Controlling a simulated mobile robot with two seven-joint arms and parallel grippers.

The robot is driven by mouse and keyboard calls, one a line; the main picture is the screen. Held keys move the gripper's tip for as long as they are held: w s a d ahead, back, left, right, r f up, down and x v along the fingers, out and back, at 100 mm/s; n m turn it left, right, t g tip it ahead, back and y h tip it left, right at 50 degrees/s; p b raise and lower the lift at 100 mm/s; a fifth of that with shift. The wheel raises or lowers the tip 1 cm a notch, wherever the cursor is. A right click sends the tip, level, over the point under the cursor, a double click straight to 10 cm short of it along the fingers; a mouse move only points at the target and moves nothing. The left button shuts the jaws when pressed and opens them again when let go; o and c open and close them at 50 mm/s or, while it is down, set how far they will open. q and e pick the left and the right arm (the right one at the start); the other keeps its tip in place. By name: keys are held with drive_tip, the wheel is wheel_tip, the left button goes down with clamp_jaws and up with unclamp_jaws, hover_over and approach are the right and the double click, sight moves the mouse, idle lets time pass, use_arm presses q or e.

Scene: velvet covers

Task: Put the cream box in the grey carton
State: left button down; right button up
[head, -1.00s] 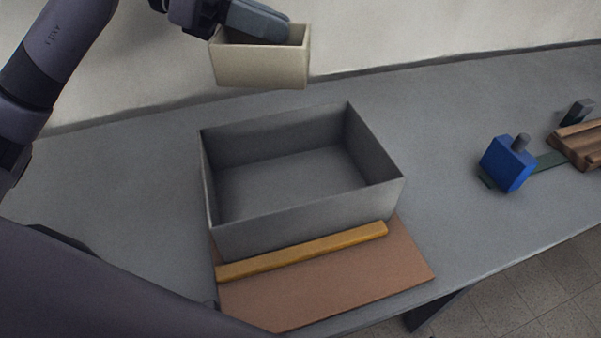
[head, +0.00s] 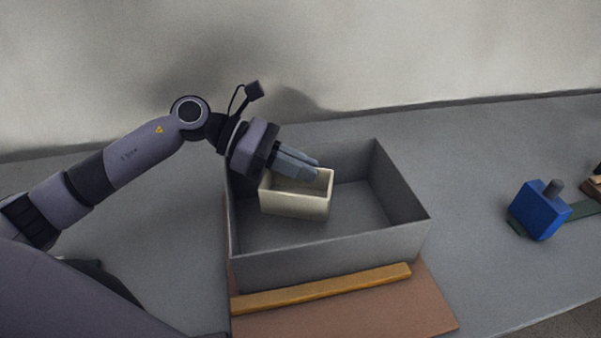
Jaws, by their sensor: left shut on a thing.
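The cream box (head: 295,203) is a small open-topped box inside the walls of the grey carton (head: 330,246), towards its left side. My left gripper (head: 304,170) comes in from the upper left and is shut on the cream box, with its fingers at the box's far upper part. Whether the box touches the carton floor I cannot tell. The carton is open at the top and its right half is empty. My right gripper is not in view.
A brown board (head: 360,309) with a yellow bar (head: 320,288) lies in front of the carton. A blue block with a grey knob (head: 538,211) stands on the grey table (head: 468,180) at the right. Table between carton and blue block is clear.

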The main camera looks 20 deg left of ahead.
sight(324, 190)
use_arm(q)
drive_tip(key=shift+f, duration=0.9)
drive_tip(key=shift+f+b, duration=0.45)
drive_tip(key=shift+b, duration=0.1)
drive_tip(key=shift+f, duration=0.1)
drive_tip(key=shift+f, duration=0.1)
drive_tip(key=c, duration=1.2)
unclamp_jaws()
